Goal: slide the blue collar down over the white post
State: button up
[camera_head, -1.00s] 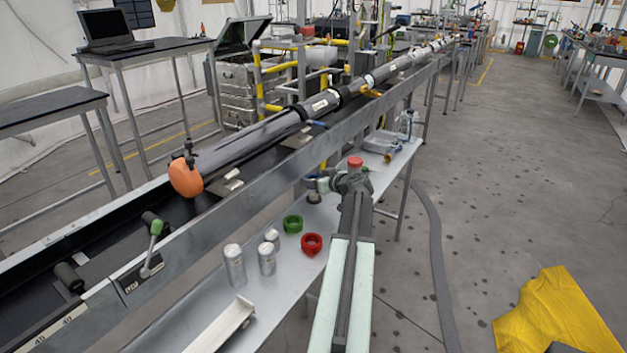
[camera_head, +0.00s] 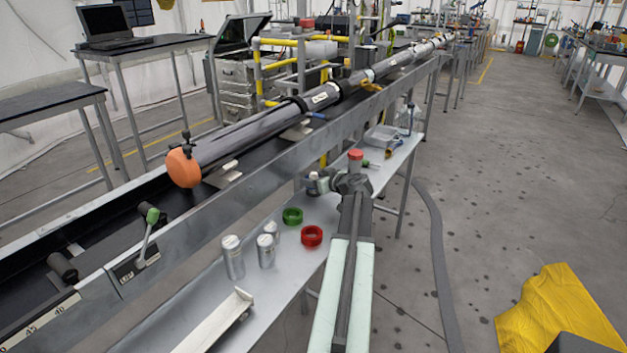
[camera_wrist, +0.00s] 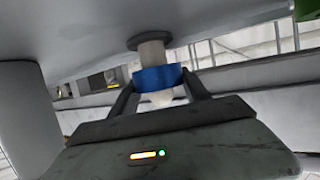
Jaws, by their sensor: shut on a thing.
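In the wrist view, which shows the bench upside down, my gripper (camera_wrist: 160,90) is shut on the blue collar (camera_wrist: 160,78). The collar is around the white post (camera_wrist: 152,55). A length of post shows between the collar and the dark base (camera_wrist: 149,41), and a pale tip shows on the collar's other side. The collar is apart from the base. In the head view my gripper (camera_head: 316,182) is small at the bench's right part, left of my wrist; collar and post are hard to tell apart there.
A green ring (camera_head: 292,216) and a red ring (camera_head: 311,236) lie on the bench (camera_head: 190,325) near my gripper. Several silver cylinders (camera_head: 233,258) stand left of them. A long metal rail (camera_head: 230,185) runs behind the bench.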

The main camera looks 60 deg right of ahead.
jog(key=shift+f+b, duration=1.15)
jog(key=shift+f, duration=0.1)
jog(key=o, duration=1.6)
jog(key=shift+c, duration=0.2)
jog(key=p+v, duration=0.2)
jog(key=v, duration=0.5)
jog(key=shift+s+a+r+p, duration=0.1)
jog(key=shift+s+r+p, duration=0.15)
jog(key=shift+p, duration=0.15)
jog(key=shift+s+f, duration=0.1)
jog(key=shift+s, duration=0.05)
